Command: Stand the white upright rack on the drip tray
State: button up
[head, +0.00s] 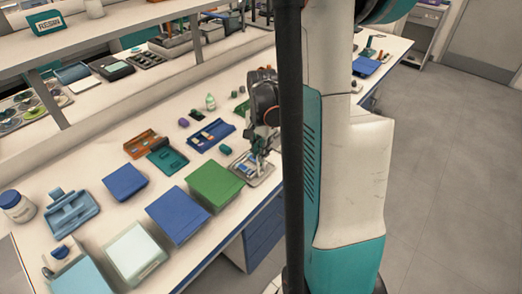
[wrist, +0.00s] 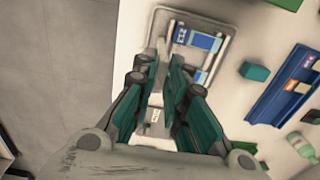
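My gripper (head: 262,143) hangs low over the near edge of the bench, at a grey rimmed tray (head: 262,180), which looks like the drip tray. In the wrist view my gripper (wrist: 163,75) has its green-padded fingers a short way apart, over the lower left part of the tray (wrist: 226,20). A white piece with a small dark mark (wrist: 155,115) shows between them; I cannot tell whether it is the white upright rack or whether the pads press on it. A blue and white item (wrist: 203,42) lies in the tray, partly hidden by the fingers.
A green box (head: 214,184) and a blue box (head: 178,214) are left of the tray along the bench front. A small teal block (head: 225,149) and a blue tray (head: 212,134) lie behind. The floor right of the bench is clear.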

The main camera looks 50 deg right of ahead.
jog(key=shift+o, duration=1.2)
notch_tip(320, 180, up, 12)
jog(key=shift+s, duration=0.1)
